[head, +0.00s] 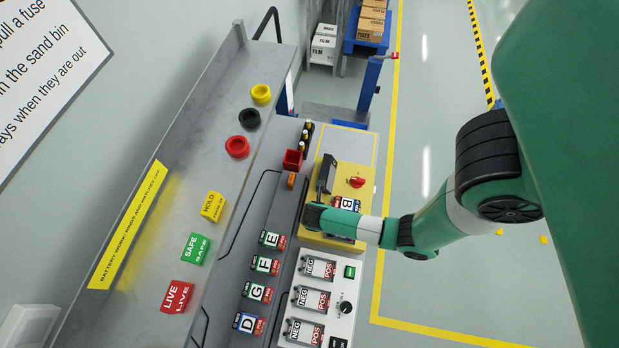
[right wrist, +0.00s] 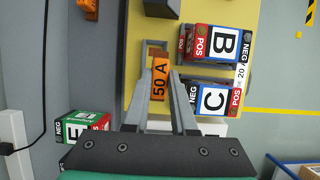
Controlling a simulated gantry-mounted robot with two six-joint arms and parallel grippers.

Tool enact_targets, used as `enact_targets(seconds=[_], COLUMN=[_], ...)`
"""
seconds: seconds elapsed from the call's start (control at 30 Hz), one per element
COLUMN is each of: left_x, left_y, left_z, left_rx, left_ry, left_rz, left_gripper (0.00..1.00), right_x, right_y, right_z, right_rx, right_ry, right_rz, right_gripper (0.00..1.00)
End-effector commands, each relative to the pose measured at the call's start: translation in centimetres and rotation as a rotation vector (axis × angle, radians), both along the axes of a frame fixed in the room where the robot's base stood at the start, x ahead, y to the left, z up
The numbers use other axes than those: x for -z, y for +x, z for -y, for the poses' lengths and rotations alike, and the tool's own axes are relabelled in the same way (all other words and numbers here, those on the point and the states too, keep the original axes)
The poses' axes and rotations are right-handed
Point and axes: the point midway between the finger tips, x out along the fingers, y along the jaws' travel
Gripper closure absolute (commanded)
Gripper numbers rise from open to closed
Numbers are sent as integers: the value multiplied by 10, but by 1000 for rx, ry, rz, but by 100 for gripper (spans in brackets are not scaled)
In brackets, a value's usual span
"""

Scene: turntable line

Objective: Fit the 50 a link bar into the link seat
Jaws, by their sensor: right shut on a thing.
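My right gripper (right wrist: 161,92) is shut on the orange 50 A link bar (right wrist: 160,78), which shows between its fingers in the right wrist view. A small grey and brown fitting (right wrist: 155,47) that looks like the link seat shows on the yellow panel just past the bar's far end. I cannot tell whether the bar touches it or sits above it. In the head view my right wrist (head: 314,216) is over the left edge of the yellow panel and hides the bar and fitting. My left gripper is in neither view.
Batteries B (right wrist: 220,42) and C (right wrist: 212,98) stand on the yellow panel (head: 326,172) close to the right of my fingers. Battery E (right wrist: 84,128) is at the lower left. A red bin (head: 293,160) and a red knob (head: 357,182) are nearby.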

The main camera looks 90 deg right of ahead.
Motion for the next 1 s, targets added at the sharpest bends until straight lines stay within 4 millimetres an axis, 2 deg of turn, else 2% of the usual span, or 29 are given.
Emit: enact_targets(seconds=[0.07, 0.27, 0.5, 0.87, 0.9, 1.0], left_x=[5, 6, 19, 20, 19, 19], left_y=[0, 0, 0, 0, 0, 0], left_z=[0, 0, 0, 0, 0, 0], left_rx=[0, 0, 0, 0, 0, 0], left_ry=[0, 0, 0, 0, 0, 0], left_rz=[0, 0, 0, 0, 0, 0], left_gripper=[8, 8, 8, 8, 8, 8], right_x=[10, 15, 49, 53, 52, 52], right_y=[4, 7, 8, 8, 8, 8], right_z=[7, 11, 14, 14, 13, 13], right_rx=[2, 1, -1, 0, 0, 0], right_ry=[-1, -1, -1, 0, 0, 0], right_rz=[0, 0, -1, 1, 1, 1], right_gripper=[100, 100, 100, 100, 70, 52])
